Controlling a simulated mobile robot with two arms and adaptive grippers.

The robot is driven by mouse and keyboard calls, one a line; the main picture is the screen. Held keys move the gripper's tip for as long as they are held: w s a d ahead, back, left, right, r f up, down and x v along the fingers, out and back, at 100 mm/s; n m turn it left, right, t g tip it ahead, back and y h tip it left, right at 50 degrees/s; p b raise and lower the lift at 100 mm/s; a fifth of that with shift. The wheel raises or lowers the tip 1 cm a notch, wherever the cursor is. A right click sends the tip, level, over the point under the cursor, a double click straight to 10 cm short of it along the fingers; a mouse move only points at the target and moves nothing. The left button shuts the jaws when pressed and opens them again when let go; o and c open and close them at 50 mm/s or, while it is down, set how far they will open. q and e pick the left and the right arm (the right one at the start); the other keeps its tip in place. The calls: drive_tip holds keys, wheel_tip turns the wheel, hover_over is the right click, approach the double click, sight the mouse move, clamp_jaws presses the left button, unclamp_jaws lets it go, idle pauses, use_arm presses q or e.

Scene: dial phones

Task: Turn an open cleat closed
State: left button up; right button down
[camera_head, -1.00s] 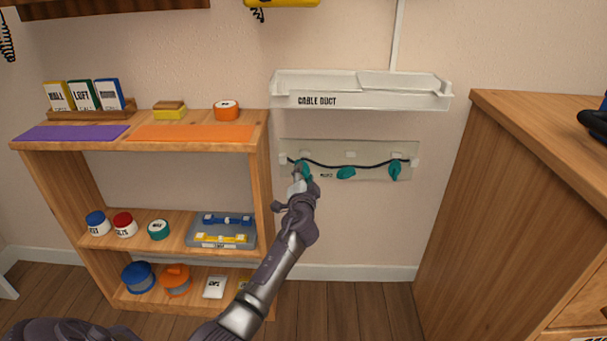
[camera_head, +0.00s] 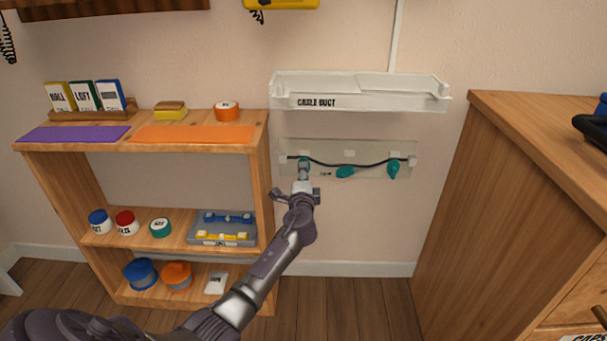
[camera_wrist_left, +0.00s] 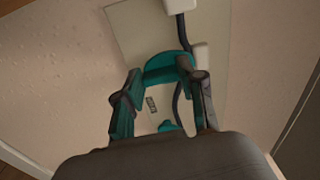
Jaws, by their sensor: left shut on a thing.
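A pale plate (camera_head: 373,149) on the wall carries three teal cleats and a dark cable (camera_head: 330,165) that sags between white clips. The left cleat (camera_head: 304,160) is mostly hidden behind my left gripper (camera_head: 303,174). In the left wrist view, the left gripper (camera_wrist_left: 164,84) has its fingers on both sides of this teal cleat (camera_wrist_left: 166,67) and is shut on it. The middle cleat (camera_head: 345,172) lies nearly sideways, slightly tilted. The right cleat (camera_head: 393,170) stands nearly upright across the cable. My right gripper is out of view.
A white cable duct tray (camera_head: 420,98) juts from the wall just above the plate. A wooden shelf (camera_head: 262,185) with tins, cards and a grey tray stands left. A wooden cabinet (camera_head: 510,190) stands right. The wall below the plate is clear.

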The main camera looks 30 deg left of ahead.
use_arm(q)
drive_tip(key=shift+w+a+r, duration=0.1)
drive_tip(key=shift+r, duration=0.25)
drive_tip(key=o, duration=1.1)
drive_tip(key=shift+f, duration=0.15)
drive_tip(key=shift+o, duration=0.2)
drive_tip(key=shift+f, duration=0.1)
drive_tip(key=v, duration=1.2)
